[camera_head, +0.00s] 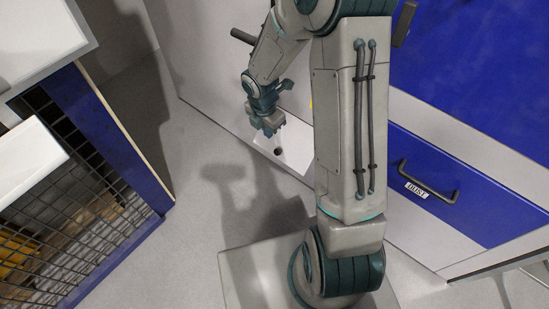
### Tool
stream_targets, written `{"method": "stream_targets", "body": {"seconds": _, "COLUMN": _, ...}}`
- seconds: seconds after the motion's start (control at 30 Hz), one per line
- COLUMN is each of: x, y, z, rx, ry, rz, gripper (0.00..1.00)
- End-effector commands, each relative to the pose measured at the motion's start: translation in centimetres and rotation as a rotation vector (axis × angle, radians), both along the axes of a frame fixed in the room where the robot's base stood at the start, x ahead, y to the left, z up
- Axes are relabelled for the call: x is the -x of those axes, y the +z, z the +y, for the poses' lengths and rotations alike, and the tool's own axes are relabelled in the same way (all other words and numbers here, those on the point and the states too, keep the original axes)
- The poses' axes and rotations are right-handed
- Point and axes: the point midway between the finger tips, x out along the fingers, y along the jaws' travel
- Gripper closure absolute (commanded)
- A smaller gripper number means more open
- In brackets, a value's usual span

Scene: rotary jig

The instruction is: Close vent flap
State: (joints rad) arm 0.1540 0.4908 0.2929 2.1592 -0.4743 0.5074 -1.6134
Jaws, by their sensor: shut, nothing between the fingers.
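A small white panel (298,148) with a dark round knob (278,151) shows low on the pale cabinet front, partly behind my arm. It looks like the vent flap. It seems to stand out from the cabinet front, but I cannot tell its angle. My gripper (269,130) is shut and empty. It points down just above and left of the knob. I cannot tell whether it touches the panel. My arm hides the area to the right of the panel.
A blue drawer labelled DUST with a dark handle (429,181) is on the right. A blue-framed mesh cage (118,150) stands at the left, with a white surface (28,158) in front of it. The grey floor (190,225) between is clear.

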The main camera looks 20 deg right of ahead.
Motion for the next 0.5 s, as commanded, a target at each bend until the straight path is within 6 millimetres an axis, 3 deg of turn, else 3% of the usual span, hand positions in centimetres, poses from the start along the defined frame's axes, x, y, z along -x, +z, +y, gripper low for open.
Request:
{"method": "stream_targets", "body": {"seconds": 0.03, "x": -0.1, "y": -1.5, "z": 0.1, "rx": -0.004, "ry": 0.027, "rz": 0.006, "gripper": 1.00}}
{"method": "stream_targets", "body": {"seconds": 0.33, "x": -0.4, "y": -4.8, "z": 0.3, "rx": -0.008, "ry": 0.072, "rz": 0.013, "gripper": 1.00}}
{"method": "stream_targets", "body": {"seconds": 0.5, "x": -0.5, "y": -8.5, "z": 0.0, "rx": -0.008, "ry": 0.070, "rz": 0.015, "gripper": 1.00}}
